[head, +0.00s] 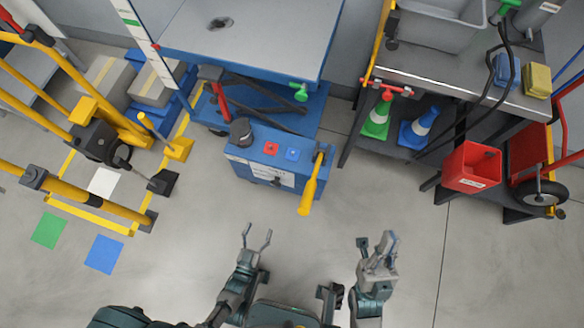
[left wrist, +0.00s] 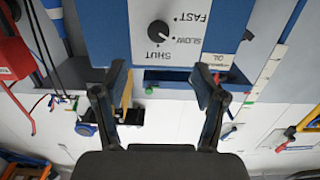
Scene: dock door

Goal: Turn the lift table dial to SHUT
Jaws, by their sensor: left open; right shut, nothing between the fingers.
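The lift table (head: 240,45) has a blue control box (head: 235,160) on its near side. The black dial (left wrist: 158,32) sits on the box's white front label, with SHUT, SLOW and FAST printed around it; I cannot tell for sure where its pointer stands. In the head view the dial (head: 277,181) is small. My left gripper (head: 256,238) is open and empty, apart from the box and facing its front. In the left wrist view its fingers (left wrist: 157,95) spread below the dial. My right gripper (head: 380,245) is shut and empty, further right.
A yellow lever (head: 311,185) hangs at the box's right end. Red and blue buttons (head: 281,152) and a dark round knob (head: 241,131) are on its top. A workbench (head: 450,75) with cones stands right, and yellow rails (head: 90,190) left. The floor before the box is clear.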

